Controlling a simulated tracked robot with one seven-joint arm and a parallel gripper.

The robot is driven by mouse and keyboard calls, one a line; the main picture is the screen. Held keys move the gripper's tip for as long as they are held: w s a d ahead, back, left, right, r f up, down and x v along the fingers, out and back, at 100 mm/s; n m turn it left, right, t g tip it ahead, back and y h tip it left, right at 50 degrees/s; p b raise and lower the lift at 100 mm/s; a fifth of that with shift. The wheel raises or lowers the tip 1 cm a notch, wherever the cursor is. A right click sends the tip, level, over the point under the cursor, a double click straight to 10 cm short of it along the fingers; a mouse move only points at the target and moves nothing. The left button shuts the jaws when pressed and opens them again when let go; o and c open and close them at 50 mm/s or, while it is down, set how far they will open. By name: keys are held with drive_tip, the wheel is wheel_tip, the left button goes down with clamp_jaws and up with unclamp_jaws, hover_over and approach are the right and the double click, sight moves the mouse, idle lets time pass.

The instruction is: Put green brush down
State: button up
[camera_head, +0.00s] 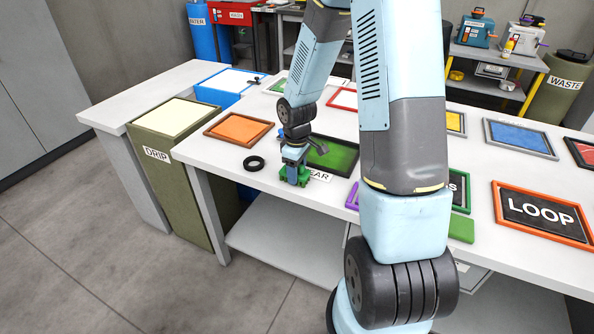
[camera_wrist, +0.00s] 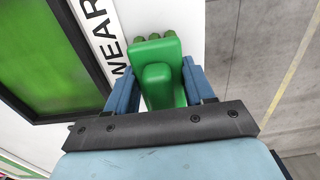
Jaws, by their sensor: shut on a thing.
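My gripper (camera_head: 294,158) is low over the front edge of the white table, beside the green tray with the dark frame. It is shut on the green brush (camera_head: 293,178). In the wrist view the green brush (camera_wrist: 158,70) sits between the two blue fingers of my gripper (camera_wrist: 160,88), with several bristle tufts at its far end. The brush is close to the table surface; I cannot tell whether it touches. The "WEAR" label lies just beside it, partly hidden in the head view.
The dark-framed green tray (camera_head: 335,158) is right behind the brush. A black ring (camera_head: 254,163) lies to the left, near an orange tray (camera_head: 238,129). The DRIP bin (camera_head: 172,150) stands at the left. The LOOP tray (camera_head: 541,212) is at the right. Floor lies beyond the front edge.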

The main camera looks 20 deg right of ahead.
drive_tip(key=o, duration=1.1)
drive_tip(key=shift+f, duration=0.1)
wheel_tip(320, 180, up, 12)
drive_tip(key=shift+r, duration=0.2)
drive_tip(key=shift+s+a+r+m+t, duration=0.1)
drive_tip(key=shift+s+r+m+t, duration=1.15)
drive_tip(key=shift+s+r, duration=2.4)
drive_tip(key=shift+s+r+m+t, duration=0.6)
drive_tip(key=shift+s+r+m, duration=1.15)
drive_tip(key=shift+s+r, duration=1.9)
drive_tip(key=shift+s+a+r+m+t, duration=0.1)
drive_tip(key=shift+s+r+m+t, duration=1.15)
drive_tip(key=shift+s+r, duration=2.4)
drive_tip(key=shift+s+f+m+g, duration=0.25)
drive_tip(key=shift+s+f+g, duration=0.05)
drive_tip(key=shift+s+f, duration=0.1)
